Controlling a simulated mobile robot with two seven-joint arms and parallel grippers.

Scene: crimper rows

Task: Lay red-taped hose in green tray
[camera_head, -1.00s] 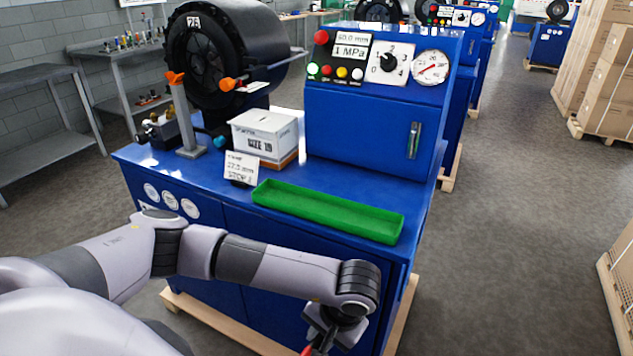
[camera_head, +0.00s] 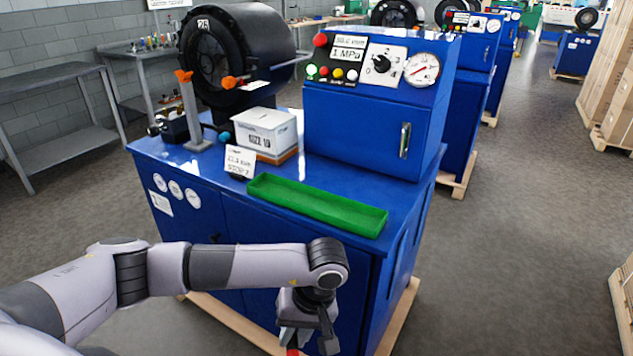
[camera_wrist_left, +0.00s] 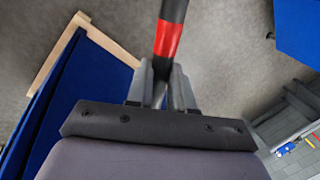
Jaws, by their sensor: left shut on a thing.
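The green tray (camera_head: 317,205) is long, shallow and empty, and lies along the front edge of the blue machine's top. My left gripper (camera_head: 306,343) hangs low in front of the blue cabinet, below the tray's height. In the left wrist view my left gripper (camera_wrist_left: 165,88) is shut on the red-taped hose (camera_wrist_left: 168,40), a black hose with a red tape band close to the fingers. Only a bit of red shows at the bottom edge of the head view; the rest of the hose is cut off. My right gripper is not in view.
A white and orange box (camera_head: 266,133) and a small sign (camera_head: 240,162) stand behind the tray. The control cabinet (camera_head: 352,130) rises behind it too. A crimper head (camera_head: 203,52) is at the back left. Wooden pallet edges (camera_head: 398,318) show below the machine.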

